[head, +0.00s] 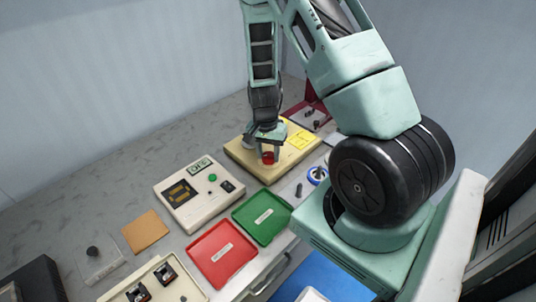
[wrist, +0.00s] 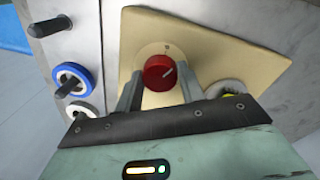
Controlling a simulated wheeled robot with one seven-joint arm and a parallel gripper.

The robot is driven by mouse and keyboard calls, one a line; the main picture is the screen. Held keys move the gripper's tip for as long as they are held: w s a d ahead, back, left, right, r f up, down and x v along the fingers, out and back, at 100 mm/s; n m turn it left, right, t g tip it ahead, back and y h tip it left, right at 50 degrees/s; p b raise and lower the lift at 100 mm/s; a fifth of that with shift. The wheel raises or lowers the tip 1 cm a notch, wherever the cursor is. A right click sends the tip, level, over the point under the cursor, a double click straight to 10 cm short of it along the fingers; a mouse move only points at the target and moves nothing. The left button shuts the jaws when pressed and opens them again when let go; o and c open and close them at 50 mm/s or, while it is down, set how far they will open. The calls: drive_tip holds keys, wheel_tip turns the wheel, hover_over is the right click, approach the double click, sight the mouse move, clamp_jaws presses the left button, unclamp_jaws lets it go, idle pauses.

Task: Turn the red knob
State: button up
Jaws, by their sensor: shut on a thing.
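In the head view the knob (head: 268,158) shows below my gripper (head: 267,150), on the tan panel (head: 262,172) at the back of the bench. The fingers partly hide the knob's sides.
Green (head: 263,217) and red (head: 222,254) trays lie in front. Pegs with blue (wrist: 72,80) and white rings stand beside the panel.

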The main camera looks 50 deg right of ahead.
sight(265, 156)
drive_tip(key=n+b, duration=0.1)
drive_tip(key=n, duration=0.4)
drive_tip(key=shift+n, duration=0.3)
idle(0.4)
drive_tip(key=o, duration=1)
drive_tip(key=shift+c, duration=0.2)
drive_tip(key=shift+r, duration=0.1)
wheel_tip(265, 156, up, 17)
drive_tip(key=b, duration=0.1)
drive_tip(key=shift+w+a, duration=0.25)
drive_tip(key=shift+a, duration=0.15)
